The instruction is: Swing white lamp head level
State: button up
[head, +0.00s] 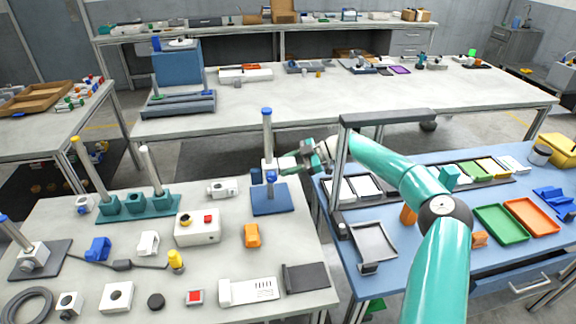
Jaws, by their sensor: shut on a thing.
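The fingertips are small here, and the exact contact and the head's tilt cannot be told.
The pale table (215,268) also holds a white control box (197,228), an orange block (252,236) and a teal stand with two posts (133,204). A blue table (425,238) with trays and a dark overhead frame (388,117) stands on the right.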

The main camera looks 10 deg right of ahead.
jog(key=shift+m+g, duration=0.7)
jog(key=shift+m, duration=0.3)
jog(key=o, duration=1)
jog(key=shift+v, duration=7)
jog(key=shift+r, duration=0.1)
